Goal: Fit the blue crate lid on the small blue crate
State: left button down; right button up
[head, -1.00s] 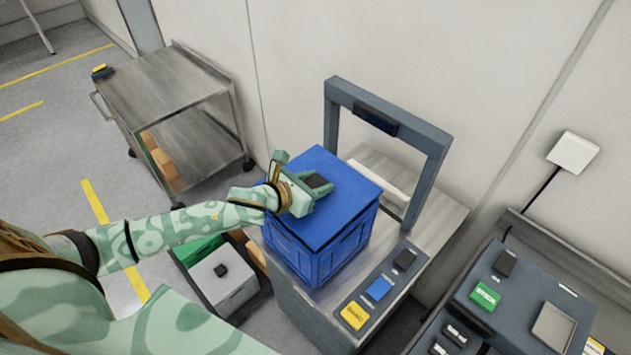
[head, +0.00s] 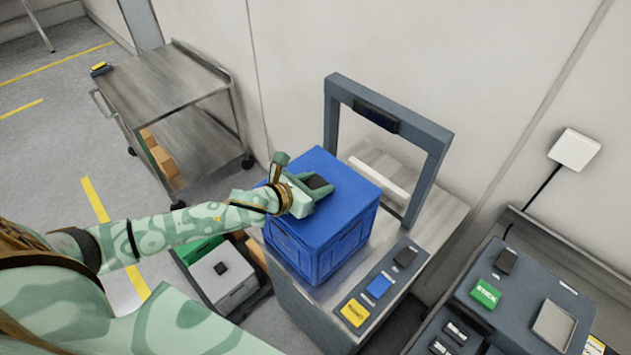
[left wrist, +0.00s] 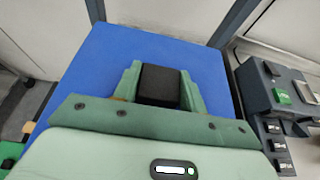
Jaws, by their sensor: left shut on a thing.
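The blue crate lid (head: 349,184) lies flat over the top of the small blue crate (head: 335,252) in the head view. Its edges line up closely with the crate's walls, and I see no clear gap between them. My left gripper (head: 317,184) is shut on the dark block-like handle on top of the lid. In the left wrist view, the gripper's green fingers (left wrist: 161,86) stand on both sides of this handle, with the blue lid (left wrist: 100,70) spread beneath. The inside of the crate is hidden. My right gripper is not in view.
The crate stands on a metal machine bench beside a dark grey arch (head: 388,115). A panel with yellow, blue and black buttons (head: 379,286) is in front. A steel cart (head: 165,85) stands at the left. A grey box (head: 222,277) sits low beside the bench.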

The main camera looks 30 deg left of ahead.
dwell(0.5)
pick_arm(q)
jog(key=shift+f, duration=0.35)
jog(key=shift+c, duration=1.6)
grip_release()
notch_tip(320, 180, up, 7)
jog(key=p, duration=0.7)
jog(key=shift+r+p, duration=0.1)
jog(key=shift+p, duration=0.2)
